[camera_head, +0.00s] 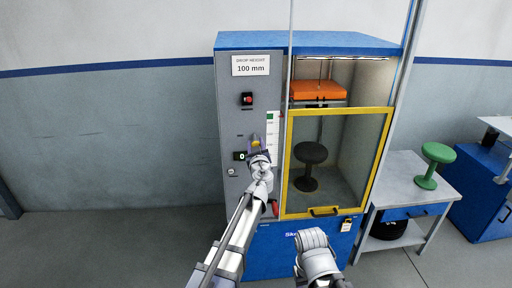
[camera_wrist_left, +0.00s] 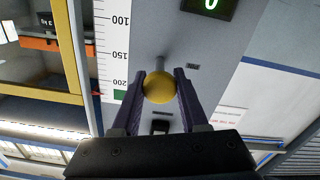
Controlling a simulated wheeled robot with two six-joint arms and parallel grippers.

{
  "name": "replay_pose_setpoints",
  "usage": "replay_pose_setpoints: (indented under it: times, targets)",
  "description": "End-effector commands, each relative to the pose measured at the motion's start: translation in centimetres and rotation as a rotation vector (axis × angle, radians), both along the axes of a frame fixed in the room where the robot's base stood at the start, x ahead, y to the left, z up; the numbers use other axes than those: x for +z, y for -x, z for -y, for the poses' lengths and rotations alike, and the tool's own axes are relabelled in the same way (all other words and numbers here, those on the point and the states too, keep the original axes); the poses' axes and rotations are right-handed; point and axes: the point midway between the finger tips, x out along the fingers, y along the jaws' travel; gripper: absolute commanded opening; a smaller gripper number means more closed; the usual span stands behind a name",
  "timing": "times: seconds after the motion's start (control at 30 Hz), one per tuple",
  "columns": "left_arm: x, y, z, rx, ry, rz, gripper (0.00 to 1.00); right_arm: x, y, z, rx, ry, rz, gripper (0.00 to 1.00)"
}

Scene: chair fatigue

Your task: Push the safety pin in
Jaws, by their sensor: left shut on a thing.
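The safety pin shows as a round yellow knob (camera_wrist_left: 158,87) on a short grey shaft that meets the machine's grey panel in the left wrist view. My left gripper (camera_wrist_left: 158,98) has one dark finger on each side of the knob and is shut on it. In the head view my left gripper (camera_head: 256,145) is at the grey control panel (camera_head: 234,110), and the yellow knob shows small between its fingers. How deep the pin sits in the panel I cannot tell. Part of my right arm shows at the bottom of the head view; its fingers cannot be seen.
A yellow-framed guard door (camera_head: 336,112) covers the chamber, with a dark stool (camera_head: 310,154) inside and an orange weight (camera_head: 318,90) above. A green digital display (camera_wrist_left: 209,5) and a height scale (camera_wrist_left: 116,50) flank the knob. A table (camera_head: 408,184) with a green stool (camera_head: 431,165) stands right.

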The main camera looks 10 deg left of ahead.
Motion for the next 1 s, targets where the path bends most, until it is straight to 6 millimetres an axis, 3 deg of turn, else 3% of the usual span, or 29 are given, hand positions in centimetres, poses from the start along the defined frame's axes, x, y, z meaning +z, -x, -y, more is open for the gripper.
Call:
replay_pose_setpoints:
  times: [0.1,0.37,0.4,0.67,1.0]
  targets:
    - [0.02,-2.16,-0.55,0.001,0.000,0.000,0.00,0.02,0.00,0.00,0.000,0.000,0.000,0.50]
    - [0.01,-2.04,-0.63,0.000,0.000,0.000,0.00,0.01,0.00,0.00,0.000,0.000,0.000,0.50]
    - [0.02,-2.04,-0.62,0.000,0.000,0.000,0.45,0.01,0.00,0.00,0.000,0.000,0.000,0.50]
    - [0.02,-2.03,-0.61,0.000,0.000,0.000,0.73,0.01,0.00,0.00,0.000,0.000,0.000,0.50]
    - [0.02,-1.69,-0.51,0.000,0.000,0.000,0.73,0.01,0.00,0.00,0.000,0.000,0.000,0.50]
